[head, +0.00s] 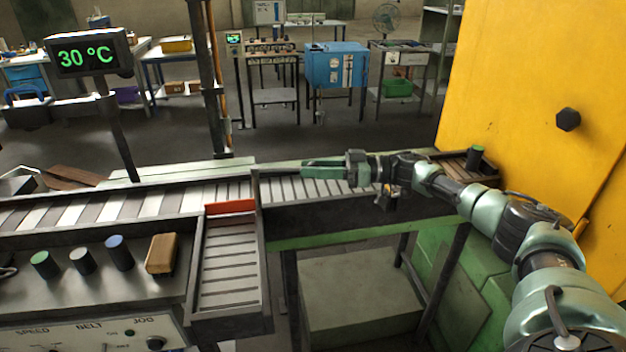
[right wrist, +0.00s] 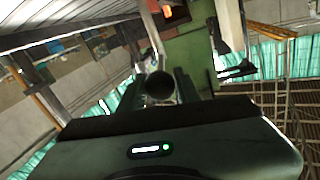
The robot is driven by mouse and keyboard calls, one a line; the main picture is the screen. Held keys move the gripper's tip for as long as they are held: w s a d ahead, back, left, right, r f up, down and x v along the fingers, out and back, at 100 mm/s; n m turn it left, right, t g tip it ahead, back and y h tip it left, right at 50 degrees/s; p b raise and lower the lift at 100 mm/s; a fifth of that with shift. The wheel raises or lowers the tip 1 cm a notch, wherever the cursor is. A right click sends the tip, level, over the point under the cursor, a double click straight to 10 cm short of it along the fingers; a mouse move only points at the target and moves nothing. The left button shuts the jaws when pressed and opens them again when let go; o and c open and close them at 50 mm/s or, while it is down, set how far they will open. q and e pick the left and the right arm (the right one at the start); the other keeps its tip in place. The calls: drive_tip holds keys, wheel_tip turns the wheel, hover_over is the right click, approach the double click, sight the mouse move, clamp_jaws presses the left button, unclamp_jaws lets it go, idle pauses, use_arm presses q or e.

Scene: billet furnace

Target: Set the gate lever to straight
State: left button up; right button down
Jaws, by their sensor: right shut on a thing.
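My right gripper (head: 312,170) reaches from the right over the roller conveyor. Its fingers point left. In the right wrist view its fingers (right wrist: 163,78) are shut on a dark round knob, which looks like the end of the gate lever (right wrist: 160,87). A pale rod runs up from behind the knob. In the head view the lever is not clear against the gripper and belt. The orange-red gate plate (head: 230,207) stands at the head of the side chute, along the conveyor's near edge. My left gripper is out of view.
The conveyor (head: 110,209) runs across the view, and the side chute (head: 230,262) comes off it towards me. A console holds several capped cylinders (head: 120,252) and a tan block (head: 161,254). A yellow furnace body (head: 530,90) stands at right. A green-topped cylinder (head: 475,158) is beside it.

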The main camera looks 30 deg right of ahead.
drive_tip(key=shift+r, duration=0.1)
idle(0.4)
drive_tip(key=c, duration=1.2)
unclamp_jaws()
drive_tip(key=shift+o, duration=0.8)
drive_tip(key=shift+w, duration=0.15)
wheel_tip(320, 180, up, 20)
drive_tip(key=b, duration=0.1)
drive_tip(key=shift+b, duration=0.4)
drive_tip(key=shift+d, duration=0.1)
